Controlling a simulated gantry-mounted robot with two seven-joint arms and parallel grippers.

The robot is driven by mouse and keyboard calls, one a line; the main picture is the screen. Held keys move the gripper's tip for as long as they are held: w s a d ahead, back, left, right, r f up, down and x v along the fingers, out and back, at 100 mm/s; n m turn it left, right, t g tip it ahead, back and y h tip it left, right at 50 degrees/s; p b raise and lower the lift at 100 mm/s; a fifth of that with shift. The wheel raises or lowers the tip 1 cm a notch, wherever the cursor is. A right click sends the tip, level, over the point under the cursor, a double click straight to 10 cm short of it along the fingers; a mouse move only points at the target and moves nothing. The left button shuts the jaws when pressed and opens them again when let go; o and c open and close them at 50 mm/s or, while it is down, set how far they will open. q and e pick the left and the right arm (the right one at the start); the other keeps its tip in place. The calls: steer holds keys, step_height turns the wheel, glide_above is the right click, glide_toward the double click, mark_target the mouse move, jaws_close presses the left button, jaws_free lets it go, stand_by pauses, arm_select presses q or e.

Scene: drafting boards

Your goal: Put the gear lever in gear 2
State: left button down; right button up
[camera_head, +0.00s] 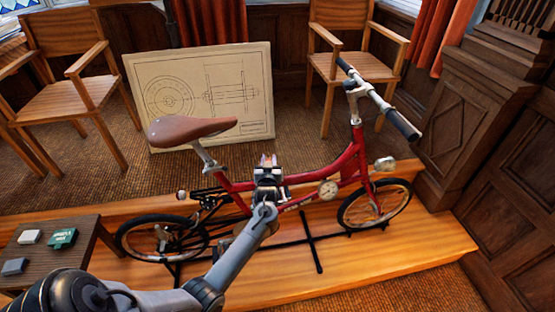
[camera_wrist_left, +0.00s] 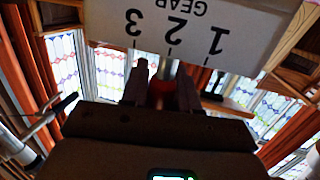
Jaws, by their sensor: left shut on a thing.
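A red bicycle (camera_head: 300,192) with a brown saddle stands upright on a wooden platform. My left gripper (camera_head: 267,170) is at the bicycle's frame in the middle of the head view and hides the gear lever there. In the left wrist view, a white gear plate (camera_wrist_left: 235,22) shows upside down with the marks 3, 2 and 1. My left gripper (camera_wrist_left: 163,78) is shut on the red knob of the gear lever (camera_wrist_left: 160,95), below the plate in that picture. The lever's stem appears close to the mark 2. My right gripper is not in view.
A small dark table (camera_head: 72,273) with several small boxes stands at the lower left. A drawing board (camera_head: 205,92) leans behind the bicycle, between two wooden chairs. A dark carved wooden cabinet (camera_head: 462,140) stands at the right. The platform's front (camera_head: 370,262) is mostly clear.

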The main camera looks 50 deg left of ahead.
arm_select(q)
steer(key=shift+f, duration=0.1)
steer(key=c, duration=0.9)
jaws_free()
steer(key=shift+s+d, duration=0.1)
steer(key=shift+s+d, duration=0.2)
steer(key=shift+d, duration=0.05)
steer(key=shift+p+v, duration=1.2)
steer(key=shift+v, duration=3.8)
